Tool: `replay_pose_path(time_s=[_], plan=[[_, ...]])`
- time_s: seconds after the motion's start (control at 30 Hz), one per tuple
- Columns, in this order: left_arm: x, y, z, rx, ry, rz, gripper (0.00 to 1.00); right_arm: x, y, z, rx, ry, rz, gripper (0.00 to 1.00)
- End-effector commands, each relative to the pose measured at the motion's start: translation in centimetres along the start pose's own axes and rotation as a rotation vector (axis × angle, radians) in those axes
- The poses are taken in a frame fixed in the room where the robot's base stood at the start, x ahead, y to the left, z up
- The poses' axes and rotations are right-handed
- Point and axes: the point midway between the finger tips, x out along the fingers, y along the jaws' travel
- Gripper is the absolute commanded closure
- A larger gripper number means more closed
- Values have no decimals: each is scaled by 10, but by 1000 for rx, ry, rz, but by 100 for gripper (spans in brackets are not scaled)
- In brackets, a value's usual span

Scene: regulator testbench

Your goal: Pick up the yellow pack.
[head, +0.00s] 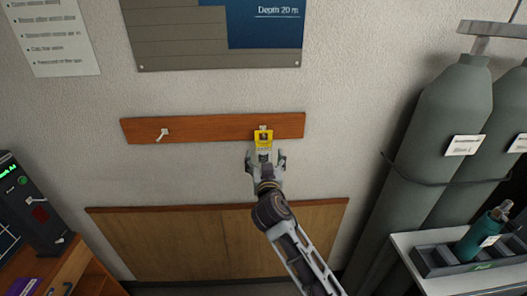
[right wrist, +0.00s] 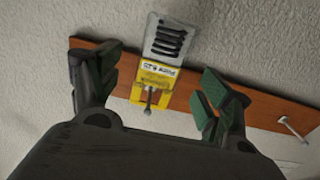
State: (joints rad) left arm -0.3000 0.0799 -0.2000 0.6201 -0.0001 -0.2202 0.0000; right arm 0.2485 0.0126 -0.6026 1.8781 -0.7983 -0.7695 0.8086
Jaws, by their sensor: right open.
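The yellow pack (head: 263,137) hangs on a peg on the wooden wall board (head: 215,127). In the right wrist view the pack (right wrist: 156,73) has a yellow part with dark print and a grey part with black slots (right wrist: 168,40). The peg tip pokes out at its yellow end. My right gripper (head: 265,158) is open in front of the pack's lower part. In the right wrist view its green-padded fingers (right wrist: 155,92) stand on either side of the pack, with gaps, and do not appear to touch it. My left gripper is not in view.
An empty white peg (head: 162,134) sits on the board's left side. Grey gas cylinders (head: 440,120) stand at right, beside a tray with a teal bottle (head: 483,236). A dark device (head: 35,205) stands at left. A wood panel (head: 150,240) is below.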

Motion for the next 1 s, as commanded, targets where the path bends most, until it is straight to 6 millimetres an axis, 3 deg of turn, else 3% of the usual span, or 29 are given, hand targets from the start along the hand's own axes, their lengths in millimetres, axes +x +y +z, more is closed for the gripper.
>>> replay_pose_path(time_s=[0.4, 1.0], plan=[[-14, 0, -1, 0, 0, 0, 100, 34, -2, -4, -1, 0, -1, 21], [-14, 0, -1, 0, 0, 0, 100, 38, -2, -3, 0, 0, -1, 21]])
